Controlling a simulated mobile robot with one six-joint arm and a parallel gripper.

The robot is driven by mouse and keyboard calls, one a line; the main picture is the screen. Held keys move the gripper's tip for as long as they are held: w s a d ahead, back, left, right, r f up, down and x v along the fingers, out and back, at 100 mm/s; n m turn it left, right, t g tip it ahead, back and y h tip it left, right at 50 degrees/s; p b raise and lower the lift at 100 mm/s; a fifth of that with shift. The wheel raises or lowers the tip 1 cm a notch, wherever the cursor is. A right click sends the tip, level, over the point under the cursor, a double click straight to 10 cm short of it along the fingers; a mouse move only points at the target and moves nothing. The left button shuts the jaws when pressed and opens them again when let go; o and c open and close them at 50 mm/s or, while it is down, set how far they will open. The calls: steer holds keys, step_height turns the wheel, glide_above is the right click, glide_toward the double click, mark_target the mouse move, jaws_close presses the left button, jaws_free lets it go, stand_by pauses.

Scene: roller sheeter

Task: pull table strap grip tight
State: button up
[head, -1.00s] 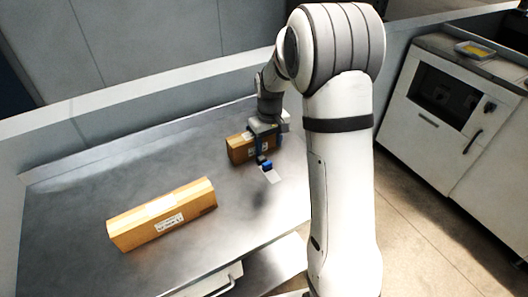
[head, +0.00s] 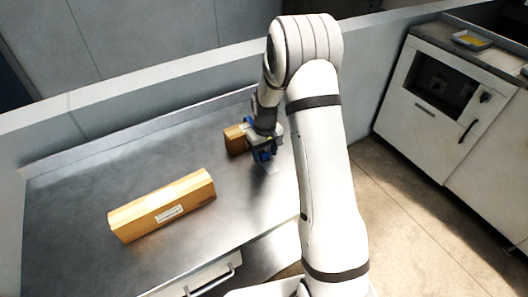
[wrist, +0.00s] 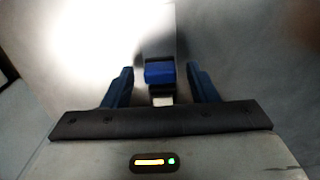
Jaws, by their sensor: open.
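The blue strap grip (wrist: 160,72) sits between the two fingers of my gripper (wrist: 163,80) in the wrist view. A dark part and a small pale piece show just below the grip. The fingers are open, with a visible gap on each side of it. In the head view my gripper (head: 262,154) points down close over the right part of the metal table (head: 85,195). There the gripper mostly hides the grip, and a pale strip shows just below. I cannot tell how the strap runs or whether it is slack.
A small cardboard box (head: 235,140) stands just left of my gripper, partly hidden. A longer cardboard box (head: 163,206) lies at the table's front left. A low grey wall backs the table. White cabinets (head: 440,115) stand at the right. The table's middle is mostly clear.

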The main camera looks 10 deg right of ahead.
jaws_close()
stand_by(0.4)
